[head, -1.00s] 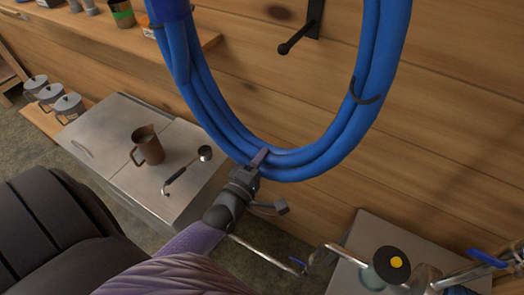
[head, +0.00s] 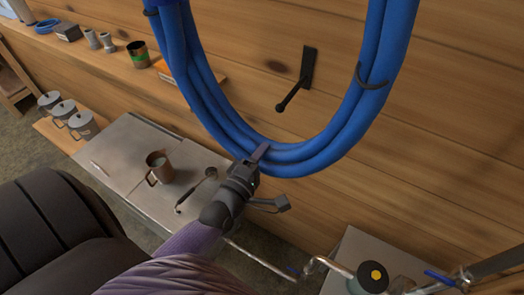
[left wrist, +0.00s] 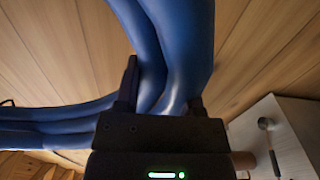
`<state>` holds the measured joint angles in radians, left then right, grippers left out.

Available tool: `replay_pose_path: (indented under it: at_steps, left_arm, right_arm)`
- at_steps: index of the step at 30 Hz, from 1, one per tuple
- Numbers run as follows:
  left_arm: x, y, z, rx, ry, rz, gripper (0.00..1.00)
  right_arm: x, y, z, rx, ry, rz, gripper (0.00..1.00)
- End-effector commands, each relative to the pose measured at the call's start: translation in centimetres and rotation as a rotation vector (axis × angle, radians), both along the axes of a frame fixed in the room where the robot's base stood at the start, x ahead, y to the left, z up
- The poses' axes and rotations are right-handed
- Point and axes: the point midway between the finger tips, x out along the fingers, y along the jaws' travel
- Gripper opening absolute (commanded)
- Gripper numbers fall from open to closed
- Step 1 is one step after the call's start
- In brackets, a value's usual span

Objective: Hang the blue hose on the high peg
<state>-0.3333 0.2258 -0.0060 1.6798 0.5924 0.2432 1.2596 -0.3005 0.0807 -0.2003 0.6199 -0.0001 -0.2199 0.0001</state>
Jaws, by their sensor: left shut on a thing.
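The blue hose (head: 350,115) is a thick coil that fills the upper middle of the head view; its top is cut off. My left gripper (head: 258,158) is shut on the bottom of the coil. The left wrist view shows the hose strands (left wrist: 170,45) between the jaws (left wrist: 163,98). A black peg (head: 296,85) on a wall plate shows through the coil's opening, above the gripper. I cannot tell how far the hose is from the peg, and no other peg is in view. My right gripper is not in view.
The plank wall (head: 450,150) is behind the hose. A shelf (head: 110,62) with small items runs along the upper left. Below left, a metal cabinet (head: 125,150) holds a brown mug (head: 158,167) and a ladle (head: 195,190). Metal pipework (head: 315,265) is at the lower right.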

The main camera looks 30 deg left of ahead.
Motion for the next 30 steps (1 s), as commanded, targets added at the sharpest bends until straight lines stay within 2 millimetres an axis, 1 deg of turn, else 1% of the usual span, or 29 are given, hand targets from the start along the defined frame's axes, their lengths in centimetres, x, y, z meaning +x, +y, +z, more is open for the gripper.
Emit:
replay_pose_path:
  at_steps: [1,13,17,26,28,30]
  left_arm:
    - [0.0,0.0,1.1,0.003,-0.01,0.002,0.0]
    - [-0.1,0.0,8.2,0.003,-0.011,0.002,0.0]
    - [-0.2,0.0,9.3,0.004,-0.008,0.001,0.0]
    - [-0.2,0.0,9.6,0.005,-0.007,0.0,0.0]
    - [0.0,0.2,10.4,0.005,-0.01,-0.002,0.0]
    - [0.3,0.6,11.8,0.006,-0.013,-0.007,0.0]
  right_arm:
    - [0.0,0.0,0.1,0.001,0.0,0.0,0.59]
    - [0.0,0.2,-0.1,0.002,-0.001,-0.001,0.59]
    - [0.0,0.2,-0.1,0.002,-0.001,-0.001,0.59]
    - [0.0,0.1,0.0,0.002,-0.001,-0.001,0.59]
    - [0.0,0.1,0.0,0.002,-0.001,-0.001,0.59]
    - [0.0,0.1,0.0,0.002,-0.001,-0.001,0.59]
